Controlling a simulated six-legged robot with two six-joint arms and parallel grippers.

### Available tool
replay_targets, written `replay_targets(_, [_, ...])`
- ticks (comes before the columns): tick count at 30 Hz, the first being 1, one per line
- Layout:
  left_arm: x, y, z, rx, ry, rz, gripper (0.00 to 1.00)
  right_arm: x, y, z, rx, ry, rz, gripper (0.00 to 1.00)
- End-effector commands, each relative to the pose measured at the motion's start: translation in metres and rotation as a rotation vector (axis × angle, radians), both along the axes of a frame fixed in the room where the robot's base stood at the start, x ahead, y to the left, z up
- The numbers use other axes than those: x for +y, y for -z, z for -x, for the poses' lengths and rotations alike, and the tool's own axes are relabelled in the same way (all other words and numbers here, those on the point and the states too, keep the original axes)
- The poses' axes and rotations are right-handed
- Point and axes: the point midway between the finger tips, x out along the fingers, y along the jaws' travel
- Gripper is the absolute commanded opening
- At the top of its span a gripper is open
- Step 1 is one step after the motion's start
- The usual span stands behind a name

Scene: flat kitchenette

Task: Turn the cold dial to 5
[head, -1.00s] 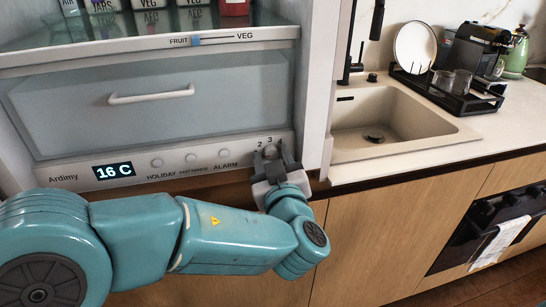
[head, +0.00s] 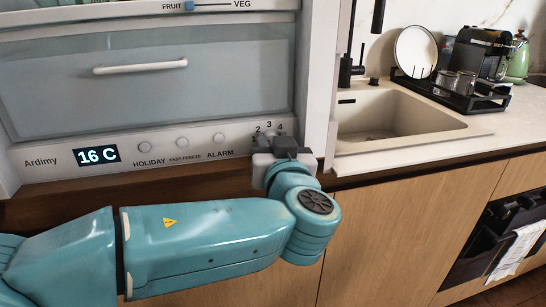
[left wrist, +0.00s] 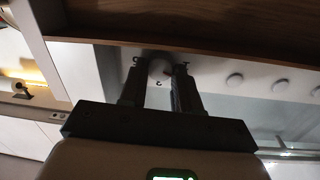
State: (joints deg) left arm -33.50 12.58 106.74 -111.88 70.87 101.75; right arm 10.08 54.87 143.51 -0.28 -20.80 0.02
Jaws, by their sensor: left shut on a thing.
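The dial's pointer cannot be read. My left gripper (head: 273,141) is at the dial, its dark fingers pointing into the panel. In the left wrist view my left gripper (left wrist: 157,72) has one finger on each side of the knob and is shut on it. My right gripper is in neither view.
The panel has a display (head: 97,155) reading 16 C and HOLIDAY, FAST FREEZE and ALARM buttons. A drawer (head: 150,95) with a white handle is above. A sink (head: 390,120) and a dish rack (head: 455,95) are to the right. Wooden cabinet fronts (head: 420,225) lie below.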

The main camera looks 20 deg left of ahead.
Motion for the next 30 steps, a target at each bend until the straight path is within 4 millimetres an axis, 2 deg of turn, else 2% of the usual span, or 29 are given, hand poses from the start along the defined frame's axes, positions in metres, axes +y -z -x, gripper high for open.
replay_targets(9, [0.0004, -0.0010, 0.0000, 0.004, -0.001, -0.006, 0.02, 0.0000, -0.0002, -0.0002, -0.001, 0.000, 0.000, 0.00])
replay_targets(10, [0.0004, -0.0010, 0.0000, 0.004, -0.001, -0.006, 0.42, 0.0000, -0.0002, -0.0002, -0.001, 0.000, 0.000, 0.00])
replay_targets(12, [0.0004, -0.0009, 0.0000, 0.004, -0.001, -0.006, 0.58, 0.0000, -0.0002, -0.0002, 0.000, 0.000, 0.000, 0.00])
replay_targets(23, [0.0000, 0.0000, 0.0001, 0.004, 0.000, -0.006, 0.58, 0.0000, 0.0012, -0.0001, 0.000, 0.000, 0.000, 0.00])
replay_targets(30, [-0.0008, 0.0008, 0.0030, 0.004, 0.000, -0.005, 0.58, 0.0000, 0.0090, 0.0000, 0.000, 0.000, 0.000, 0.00])
